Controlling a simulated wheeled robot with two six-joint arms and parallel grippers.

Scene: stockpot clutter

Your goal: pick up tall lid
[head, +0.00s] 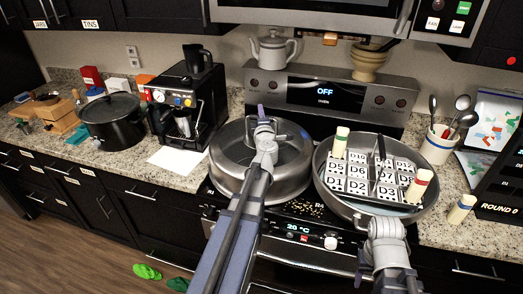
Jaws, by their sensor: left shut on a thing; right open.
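The tall lid (233,169) is a large grey metal dome at the left of the stove top in the head view. My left gripper (263,124) is over its top and shut on it, at the handle. The gripper and my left arm hide the handle and part of the lid's middle and front. Whether the lid is raised off the stove is hard to tell. My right gripper (382,222) is open at the front rim of a wide metal pan (432,199). Its fingertips are hard to make out, and it appears empty.
The pan holds a divided rack with white labelled cells (358,171) and cream cylinders. An oven panel (335,94) stands behind, with a kettle (272,48) on top. A coffee machine (188,97) and black pot (113,121) are left. A utensil crock (437,147) is right.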

